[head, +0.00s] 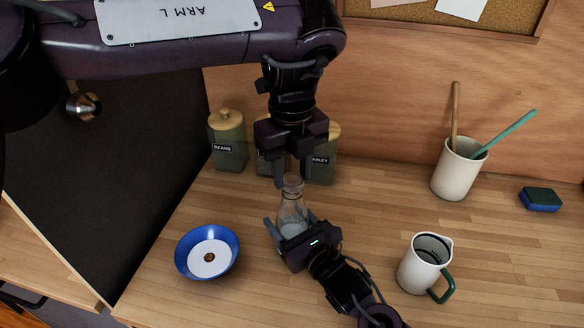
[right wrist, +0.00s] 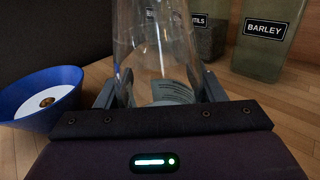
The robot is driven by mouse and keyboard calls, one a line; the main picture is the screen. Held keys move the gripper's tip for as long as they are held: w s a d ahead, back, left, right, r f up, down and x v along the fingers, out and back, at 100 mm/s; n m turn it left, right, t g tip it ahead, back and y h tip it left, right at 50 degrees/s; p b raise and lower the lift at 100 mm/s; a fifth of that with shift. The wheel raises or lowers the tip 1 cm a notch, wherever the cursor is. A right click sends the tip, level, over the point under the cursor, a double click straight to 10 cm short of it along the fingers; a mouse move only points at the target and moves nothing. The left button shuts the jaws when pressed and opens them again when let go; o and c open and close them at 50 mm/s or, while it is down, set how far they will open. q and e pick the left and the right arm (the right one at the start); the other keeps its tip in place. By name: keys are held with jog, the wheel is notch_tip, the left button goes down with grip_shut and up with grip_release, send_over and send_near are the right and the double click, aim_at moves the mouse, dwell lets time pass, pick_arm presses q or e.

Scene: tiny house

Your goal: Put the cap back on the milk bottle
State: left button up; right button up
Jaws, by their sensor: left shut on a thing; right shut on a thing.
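The clear glass milk bottle (head: 291,212) stands upright on the wooden counter, with pale contents low inside. It also shows large in the right wrist view (right wrist: 158,45), its top out of frame. My right gripper (head: 290,226) is shut around the bottle's lower body, one finger on each side. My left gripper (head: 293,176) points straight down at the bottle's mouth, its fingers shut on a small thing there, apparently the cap. The cap is too small and covered to make out clearly, and I cannot tell whether it touches the rim.
A blue bowl (head: 234,254) with a white disc inside stands left of the bottle. Canisters (head: 228,150) stand behind. A white jug (head: 421,262) with green handle, a utensil crock (head: 456,172) and a sponge (head: 540,199) are to the right. Counter between jug and crock is clear.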

pick_arm(q)
jog(key=shift+f, duration=0.55)
